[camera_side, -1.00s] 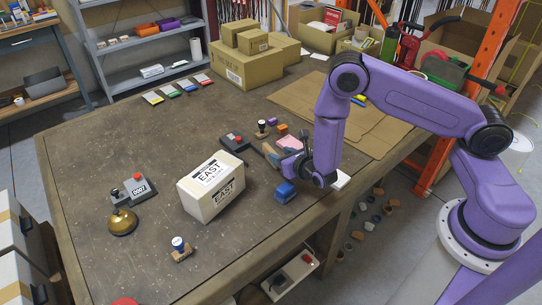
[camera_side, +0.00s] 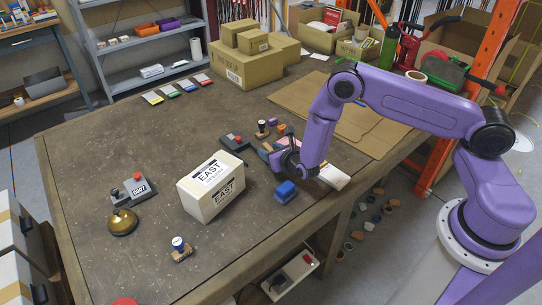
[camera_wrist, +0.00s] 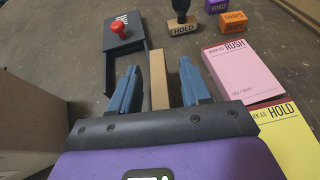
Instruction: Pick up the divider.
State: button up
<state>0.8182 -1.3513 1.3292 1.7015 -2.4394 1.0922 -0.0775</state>
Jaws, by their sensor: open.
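A narrow tan cardboard strip, which looks like the divider (camera_wrist: 158,84), stands between the two blue fingers of my gripper (camera_wrist: 160,72) in the wrist view. A gap shows on each side of it, so the jaws are open and not closed on it. Its near end is hidden behind the gripper body. In the side view my gripper (camera_side: 274,152) is low over the table, right of the EAST box, and largely hides the strip.
A dark device with a red button (camera_wrist: 117,28) sits just beyond the left finger. A HOLD stamp (camera_wrist: 182,20) stands ahead. Pink (camera_wrist: 240,72) and yellow (camera_wrist: 287,135) pads lie to the right. The white EAST box (camera_side: 212,186) and a blue block (camera_side: 286,192) are close by.

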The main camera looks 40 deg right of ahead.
jog(key=shift+c, duration=0.3)
grip_shut()
jog(key=shift+r, duration=0.15)
